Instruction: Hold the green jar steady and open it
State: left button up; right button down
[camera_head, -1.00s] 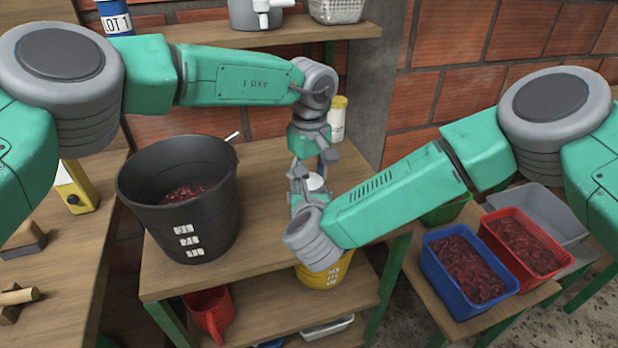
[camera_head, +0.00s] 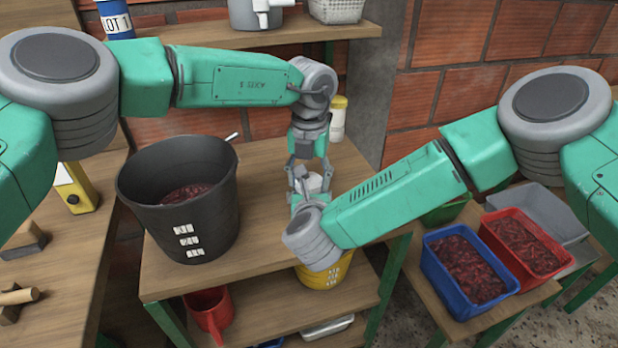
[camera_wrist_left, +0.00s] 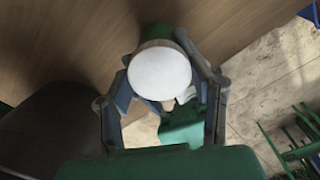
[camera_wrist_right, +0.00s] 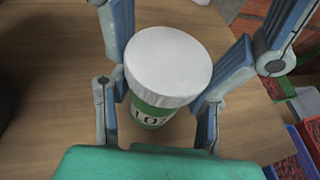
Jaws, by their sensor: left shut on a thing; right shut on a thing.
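The green jar with a white lid (camera_head: 314,184) stands upright on the wooden table, mostly hidden by my grippers in the head view. In the right wrist view its green body (camera_wrist_right: 152,113) carries a "10" label under the wide white lid (camera_wrist_right: 168,62). My right gripper (camera_head: 307,193) is shut on the jar body from the front, a finger on each side. My left gripper (camera_head: 308,172) comes down from above and is shut on the lid. The left wrist view shows the lid's round top (camera_wrist_left: 160,73) between its fingers.
A large black bucket (camera_head: 182,225) with red pulp stands left of the jar. Blue (camera_head: 468,296) and red (camera_head: 548,268) bins sit on a lower bench at right. A yellow bucket (camera_head: 326,274) is below the tabletop.

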pick_arm(q)
jog(key=n, duration=0.7)
jog(key=shift+w+r, duration=0.1)
jog(key=shift+w, duration=0.1)
pick_arm(e)
jog(key=shift+s+a, duration=0.25)
jog(key=shift+a, duration=0.1)
pick_arm(q)
jog(key=n, duration=0.8)
jog(key=shift+n, duration=0.3)
jog(key=n, duration=0.4)
pick_arm(e)
jog(key=shift+d, duration=0.1)
pick_arm(q)
jog(key=shift+s+r, duration=0.1)
jog(key=shift+s+r, duration=0.1)
jog(key=shift+s, duration=0.1)
pick_arm(e)
jog(key=shift+d, duration=0.1)
jog(key=shift+w, duration=0.1)
